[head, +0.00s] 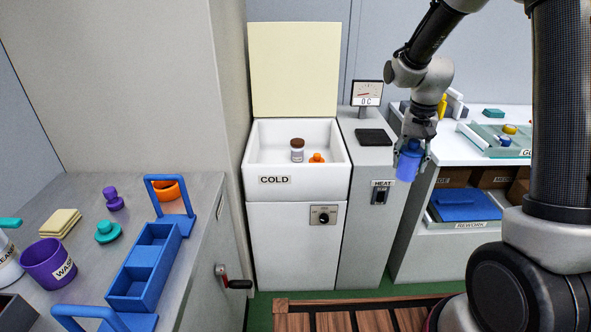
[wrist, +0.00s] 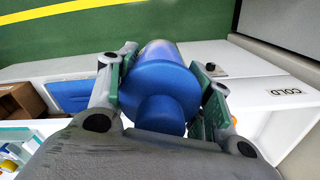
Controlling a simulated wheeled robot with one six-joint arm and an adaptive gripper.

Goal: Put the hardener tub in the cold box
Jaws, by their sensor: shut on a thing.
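The cold box (head: 298,190) stands in the middle of the head view with its pale lid (head: 294,70) up. Inside it are a white jar with a brown cap (head: 297,150) and a small orange item (head: 317,158). My gripper (head: 411,150) is shut on a blue tub (head: 408,166), held in the air to the right of the cold box, in front of the heat unit and the right bench. In the wrist view the blue tub (wrist: 160,85) sits between both fingers, its round knob toward the camera. No label shows on it, so I cannot confirm it is the hardener.
The heat unit (head: 372,190), with a small gauge display (head: 367,93), stands between cold box and right bench (head: 440,235). The left bench (head: 185,245) holds a blue carrier (head: 143,270), purple wash cup (head: 50,262) and other items. The cold box has free room inside.

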